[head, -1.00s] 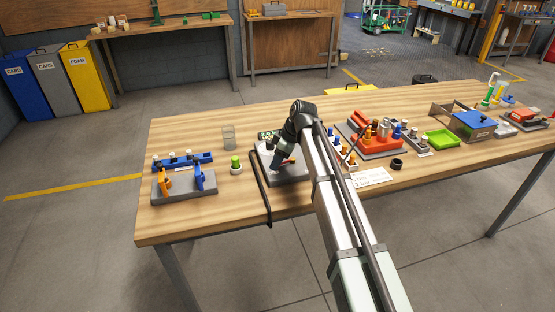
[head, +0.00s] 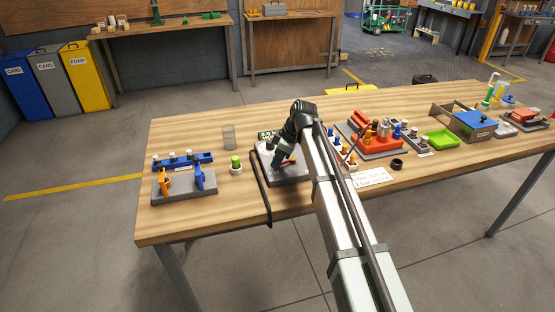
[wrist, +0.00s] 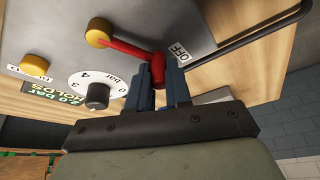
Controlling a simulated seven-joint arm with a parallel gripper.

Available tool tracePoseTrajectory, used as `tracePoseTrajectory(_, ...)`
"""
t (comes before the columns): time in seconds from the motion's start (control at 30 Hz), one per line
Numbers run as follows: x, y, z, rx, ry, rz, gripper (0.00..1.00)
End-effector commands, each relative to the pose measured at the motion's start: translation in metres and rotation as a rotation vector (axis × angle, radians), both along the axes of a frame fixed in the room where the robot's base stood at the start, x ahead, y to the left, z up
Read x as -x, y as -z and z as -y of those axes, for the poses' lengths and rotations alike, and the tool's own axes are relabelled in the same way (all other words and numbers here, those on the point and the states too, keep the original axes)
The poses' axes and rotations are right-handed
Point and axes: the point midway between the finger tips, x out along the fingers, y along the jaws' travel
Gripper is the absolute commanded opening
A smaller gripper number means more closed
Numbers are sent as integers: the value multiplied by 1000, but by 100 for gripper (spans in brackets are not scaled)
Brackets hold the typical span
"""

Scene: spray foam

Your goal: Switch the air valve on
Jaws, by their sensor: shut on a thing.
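The air valve's red lever (wrist: 125,47) runs from a yellow round pivot (wrist: 98,32) to an upright red grip. In the wrist view my gripper (wrist: 158,72) has one dark finger on each side of that grip and is shut on it. The lever's grip end is beside the OFF label (wrist: 181,52). In the head view my gripper (head: 278,162) is over the grey valve base (head: 292,178), and my wrist and arm hide part of it.
Next to the lever are a black dial knob (wrist: 97,96) with a numbered scale, a yellow button (wrist: 34,65) and a green "2.0 bar HOLDS" display (wrist: 63,107). A black hose (head: 262,190) hangs over the table's front edge.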

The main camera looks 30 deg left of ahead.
Motion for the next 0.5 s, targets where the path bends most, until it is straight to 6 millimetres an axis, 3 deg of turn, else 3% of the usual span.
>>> tracePoseTrajectory(0.27, 3, 0, 9, 5, -119, -2, 0)
tracePoseTrajectory(0.5, 6, 0, 21, 6, -328, -3, 0)
